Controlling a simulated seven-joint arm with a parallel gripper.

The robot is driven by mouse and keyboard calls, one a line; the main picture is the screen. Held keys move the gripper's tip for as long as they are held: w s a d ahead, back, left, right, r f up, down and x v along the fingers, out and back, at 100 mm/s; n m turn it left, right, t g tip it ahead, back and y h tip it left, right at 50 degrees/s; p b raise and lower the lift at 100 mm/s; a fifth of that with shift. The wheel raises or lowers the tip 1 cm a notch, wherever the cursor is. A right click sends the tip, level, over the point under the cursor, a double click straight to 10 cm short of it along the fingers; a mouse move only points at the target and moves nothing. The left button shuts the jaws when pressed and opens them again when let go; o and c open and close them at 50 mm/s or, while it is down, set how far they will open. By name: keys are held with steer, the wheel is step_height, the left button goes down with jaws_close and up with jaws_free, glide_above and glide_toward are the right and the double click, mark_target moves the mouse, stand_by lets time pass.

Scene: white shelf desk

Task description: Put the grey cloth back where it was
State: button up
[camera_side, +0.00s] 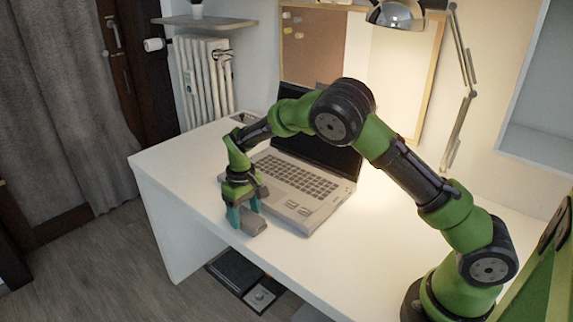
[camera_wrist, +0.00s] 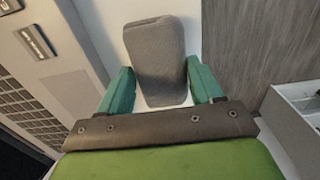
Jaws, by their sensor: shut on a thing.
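The grey cloth (camera_wrist: 154,58) is a folded, rounded grey bundle between the two teal fingers of my gripper (camera_wrist: 160,88) in the wrist view. In the side view my gripper (camera_side: 245,214) points down at the front edge of the desk, left of the laptop's front corner. The cloth (camera_side: 254,228) shows there at the fingertips, low over the white desk top. I cannot tell whether it touches the desk. My gripper is shut on the cloth.
An open laptop (camera_side: 300,190) stands right beside my gripper, its keyboard facing up. The white desk (camera_side: 185,180) is clear to the left. The desk's front edge is close, with the wooden floor (camera_side: 110,270) below. A lamp (camera_side: 396,14) hangs over the back.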

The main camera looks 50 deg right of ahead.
steer(key=o, duration=1)
steer(key=shift+f, duration=0.1)
